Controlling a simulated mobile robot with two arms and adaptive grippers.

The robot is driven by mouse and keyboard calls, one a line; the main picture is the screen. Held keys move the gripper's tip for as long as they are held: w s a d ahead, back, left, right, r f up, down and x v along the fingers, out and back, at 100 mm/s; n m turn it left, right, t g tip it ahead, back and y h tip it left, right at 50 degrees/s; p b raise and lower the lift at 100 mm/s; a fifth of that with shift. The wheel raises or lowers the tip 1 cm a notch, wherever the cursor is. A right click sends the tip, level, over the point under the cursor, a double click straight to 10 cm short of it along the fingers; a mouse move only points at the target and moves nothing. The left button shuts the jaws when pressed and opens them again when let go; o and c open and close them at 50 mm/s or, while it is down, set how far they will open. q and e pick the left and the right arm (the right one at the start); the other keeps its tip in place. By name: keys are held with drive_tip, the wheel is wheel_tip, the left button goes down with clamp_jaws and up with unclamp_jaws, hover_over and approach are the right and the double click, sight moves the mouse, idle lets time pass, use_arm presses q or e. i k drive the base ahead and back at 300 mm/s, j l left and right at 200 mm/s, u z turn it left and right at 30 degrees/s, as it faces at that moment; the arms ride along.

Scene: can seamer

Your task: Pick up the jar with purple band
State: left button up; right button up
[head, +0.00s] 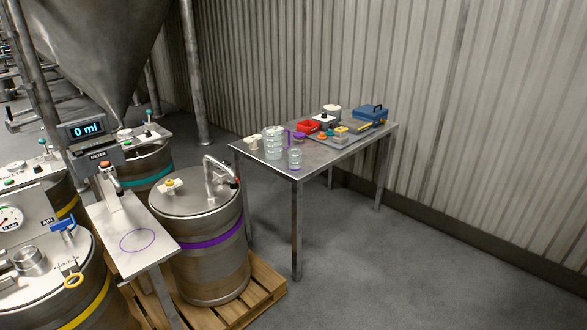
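A small clear jar (295,158) with a purple band near its base stands upright near the front corner of the metal table (312,170). Beside it, to the left, stands a taller clear container or stack of jars (273,143). A small purple item (299,136) shows just behind them; its exact shape is too small to tell. Neither of my grippers is in view.
The table also bears a red bin (308,126), a blue toolbox (371,113) and several small items on a tray. A steel drum with a purple stripe (212,242) stands on a wooden pallet (268,283), left of the table. The floor (390,260) in front is clear.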

sight(295, 160)
drive_tip(key=i+l+u, duration=0.15)
drive_tip(key=u, duration=0.35)
drive_tip(key=i+l+u, duration=0.3)
drive_tip(key=l+u, duration=0.25)
drive_tip(key=i+l+u, duration=0.3)
drive_tip(key=l+u, duration=0.25)
drive_tip(key=l, duration=0.15)
drive_tip(key=l+u, duration=0.3)
drive_tip(key=i+l, duration=0.05)
drive_tip(key=l, duration=0.05)
